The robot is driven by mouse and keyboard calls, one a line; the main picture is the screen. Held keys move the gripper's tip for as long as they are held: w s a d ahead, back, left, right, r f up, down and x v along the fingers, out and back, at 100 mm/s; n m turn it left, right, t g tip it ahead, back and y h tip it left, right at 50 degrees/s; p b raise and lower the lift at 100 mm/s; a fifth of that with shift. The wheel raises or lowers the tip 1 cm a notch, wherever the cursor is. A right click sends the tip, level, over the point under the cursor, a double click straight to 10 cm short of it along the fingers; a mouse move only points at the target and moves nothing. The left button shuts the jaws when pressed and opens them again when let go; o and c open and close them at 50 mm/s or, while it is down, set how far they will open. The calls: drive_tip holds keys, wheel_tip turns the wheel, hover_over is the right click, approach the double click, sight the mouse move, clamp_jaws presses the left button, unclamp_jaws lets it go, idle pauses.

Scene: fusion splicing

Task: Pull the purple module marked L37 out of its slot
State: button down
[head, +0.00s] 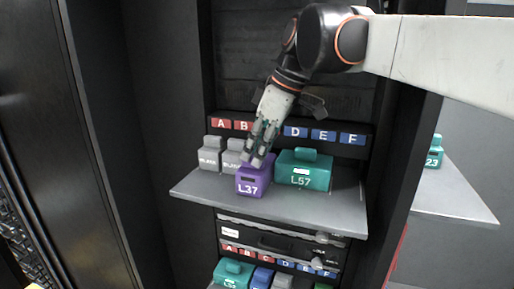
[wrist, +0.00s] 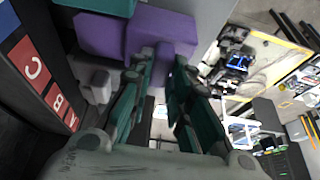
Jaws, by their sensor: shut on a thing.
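The purple module marked L37 (head: 252,182) stands upright on the grey shelf (head: 330,208), near the shelf's front edge and in front of the lettered label strip. My gripper (head: 257,158) reaches down on it from above, its fingers closed around the module's top grip. In the wrist view the purple module (wrist: 130,38) lies at the top, with its grip between the fingertips of my gripper (wrist: 164,62). The fingers hide part of the grip. Whether the module's underside touches the shelf cannot be told.
A teal module marked L57 (head: 303,172) stands close on the right. Grey blank modules (head: 209,156) stand on the left. The label strip (head: 340,137) runs behind. A lower unit (head: 275,243) and more modules sit below. The shelf's front right part is clear.

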drive_tip(key=shift+s+a, duration=0.1)
drive_tip(key=shift+s, duration=0.1)
drive_tip(key=shift+w, duration=0.1)
drive_tip(key=c, duration=1.4)
unclamp_jaws()
drive_tip(key=v, duration=1.2)
drive_tip(key=shift+f, duration=0.1)
